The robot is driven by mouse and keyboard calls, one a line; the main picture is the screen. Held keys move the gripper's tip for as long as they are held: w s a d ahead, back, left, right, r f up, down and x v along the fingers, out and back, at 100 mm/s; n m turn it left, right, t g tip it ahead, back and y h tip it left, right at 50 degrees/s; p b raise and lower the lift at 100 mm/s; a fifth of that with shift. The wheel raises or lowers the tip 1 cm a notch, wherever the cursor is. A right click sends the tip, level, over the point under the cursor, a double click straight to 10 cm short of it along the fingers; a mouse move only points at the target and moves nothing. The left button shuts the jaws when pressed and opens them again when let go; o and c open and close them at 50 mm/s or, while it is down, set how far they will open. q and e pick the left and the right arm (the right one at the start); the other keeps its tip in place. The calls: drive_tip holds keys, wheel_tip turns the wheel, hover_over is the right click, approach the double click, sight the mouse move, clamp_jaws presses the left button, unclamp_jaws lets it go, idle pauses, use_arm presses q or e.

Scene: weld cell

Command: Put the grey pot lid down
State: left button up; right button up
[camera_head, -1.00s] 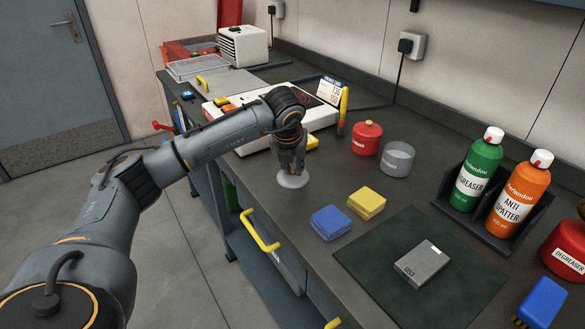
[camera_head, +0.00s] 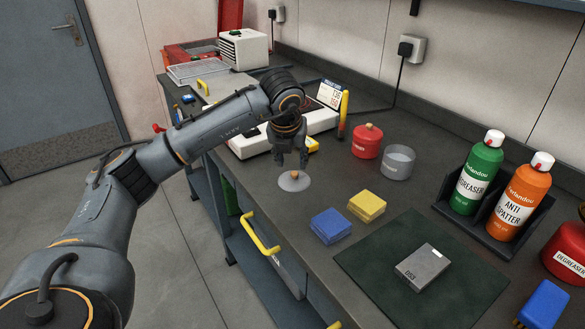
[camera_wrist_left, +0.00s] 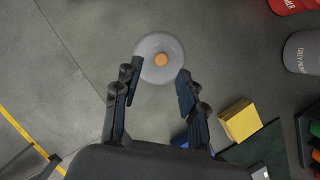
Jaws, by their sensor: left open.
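The grey pot lid (camera_head: 294,181) lies flat on the dark workbench near its front edge, its orange-brown knob facing up. It also shows in the left wrist view (camera_wrist_left: 148,72), just beyond my fingertips. My left gripper (camera_head: 293,162) is above the lid, pointing down, open and empty. In the left wrist view its two fingers (camera_wrist_left: 157,78) are spread apart, with the knob clear of them. A grey pot (camera_head: 398,164) stands open to the right on the bench. My right gripper is not in view.
A red pot (camera_head: 366,142) stands behind the lid. A blue sponge (camera_head: 330,225) and a yellow sponge (camera_head: 367,205) lie in front to the right. A green mat (camera_head: 375,270) holds a grey box. The bench's front edge is close by.

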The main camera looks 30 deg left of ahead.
use_arm(q)
drive_tip(key=v, duration=0.7)
idle(0.4)
